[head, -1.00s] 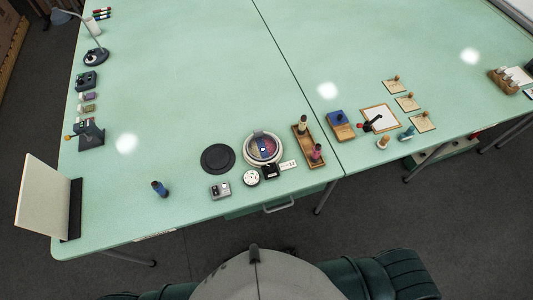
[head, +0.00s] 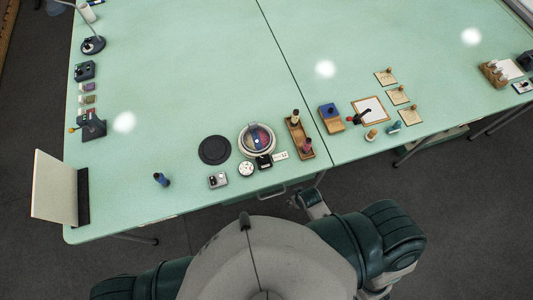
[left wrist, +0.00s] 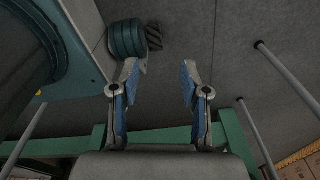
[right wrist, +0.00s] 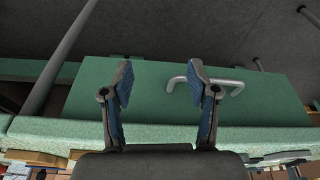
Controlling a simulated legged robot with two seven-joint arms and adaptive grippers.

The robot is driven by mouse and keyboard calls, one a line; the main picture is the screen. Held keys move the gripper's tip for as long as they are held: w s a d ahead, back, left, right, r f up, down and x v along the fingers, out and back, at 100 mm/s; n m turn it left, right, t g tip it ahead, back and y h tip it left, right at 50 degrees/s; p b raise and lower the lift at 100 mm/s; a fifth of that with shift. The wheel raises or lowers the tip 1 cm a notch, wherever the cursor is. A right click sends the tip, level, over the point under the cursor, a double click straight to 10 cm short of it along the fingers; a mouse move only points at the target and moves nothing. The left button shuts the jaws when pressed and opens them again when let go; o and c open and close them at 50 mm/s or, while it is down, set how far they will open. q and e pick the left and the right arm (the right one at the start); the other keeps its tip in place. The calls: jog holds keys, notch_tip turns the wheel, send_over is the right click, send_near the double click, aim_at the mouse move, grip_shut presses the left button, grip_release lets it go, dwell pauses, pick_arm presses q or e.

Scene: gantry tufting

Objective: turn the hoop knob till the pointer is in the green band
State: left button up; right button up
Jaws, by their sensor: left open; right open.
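The knob, pointer and green band are too small to make out. My right gripper (right wrist: 160,82) is open and empty, in front of the green drawer below the tabletop. My left gripper (left wrist: 158,80) is open and empty, over the floor, away from the hoop.
A black disc (head: 214,150) lies left of the hoop, and a grey two-knob box (head: 218,180) lies in front of it. A wooden tray (head: 299,139) with spools stands to the right. The drawer handle (right wrist: 205,83) juts out near my right gripper.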

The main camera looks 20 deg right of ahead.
jog(key=w+a+r+n+t+y+p, duration=0.1)
jog(key=w+a+r+p, duration=0.15)
jog(key=r, duration=0.75)
jog(key=w+a+r+n+y+p, duration=0.15)
jog(key=w+r, duration=0.25)
jog(key=r, duration=0.7)
notch_tip(320, 180, up, 3)
jog(key=w+a+n, duration=0.2)
jog(key=w+n, duration=0.1)
jog(key=n, duration=0.1)
send_over(265, 159)
jog(key=s+d, duration=0.2)
notch_tip(265, 159, down, 7)
jog(key=shift+g, duration=0.4)
jog(key=x, duration=0.8)
jog(key=shift+d, duration=0.2)
jog(key=shift+a, duration=0.15)
jog(key=shift+c, duration=0.3)
jog(key=shift+f, duration=0.1)
grip_shut()
